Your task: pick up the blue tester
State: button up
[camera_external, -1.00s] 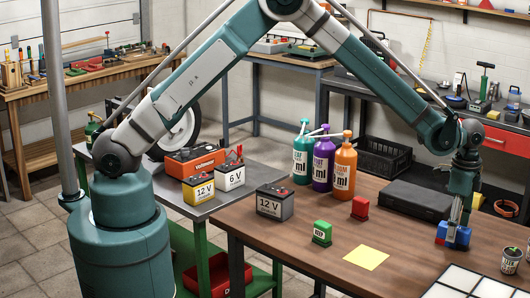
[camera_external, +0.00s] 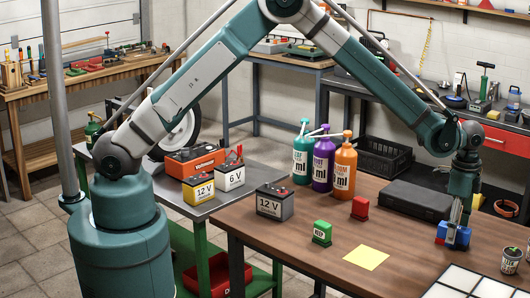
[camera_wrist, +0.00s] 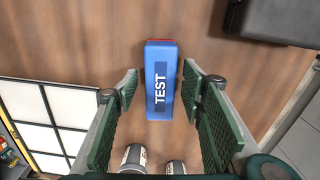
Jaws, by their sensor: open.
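The blue tester (camera_wrist: 161,82) lies between my two fingers in the wrist view, with white "TEST" lettering on a dark patch and a red part at its far end. In the external view the blue tester (camera_external: 442,232) sits on the wooden table at the right, partly hidden behind my gripper. Gaps show between the pads and the tester. In the external view my gripper (camera_external: 457,222) points down at the tester.
A white-panelled tray (camera_external: 480,285) is at the front right, with a small cup (camera_external: 511,260) beside it. A black case (camera_external: 415,200) lies behind the tester. A green tester (camera_external: 322,233), red block (camera_external: 360,208) and yellow sheet (camera_external: 367,257) are to the left.

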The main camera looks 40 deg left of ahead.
jog(key=shift+c, duration=0.2)
jog(key=c, duration=1)
jog(key=shift+r, duration=0.15)
jog(key=shift+r+p, duration=0.75)
jog(key=shift+r, duration=4.4)
